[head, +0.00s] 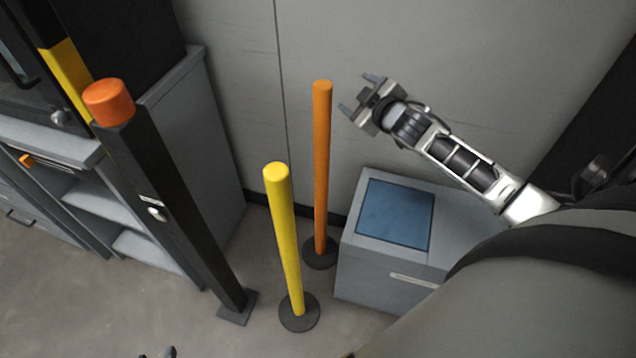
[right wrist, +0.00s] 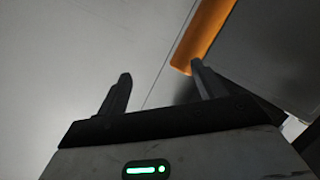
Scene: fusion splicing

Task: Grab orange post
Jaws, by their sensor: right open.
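The orange post (head: 321,165) stands upright on a round dark base, close to the grey wall, in the middle of the head view. My right gripper (head: 358,97) is open and empty, just right of the post's top and apart from it in the picture. In the right wrist view, the gripper's two fingers (right wrist: 160,85) are spread with nothing between them. An orange strip (right wrist: 203,38), which looks like the post, lies beyond the right finger's tip. My left gripper is not clearly in view; only a small dark part shows at the bottom edge of the head view.
A yellow post (head: 284,240) stands in front and left of the orange one. A black post with an orange cap (head: 170,190) stands further left, by grey shelving (head: 180,110). A grey box with a blue top panel (head: 394,215) stands right of the orange post, below my right arm.

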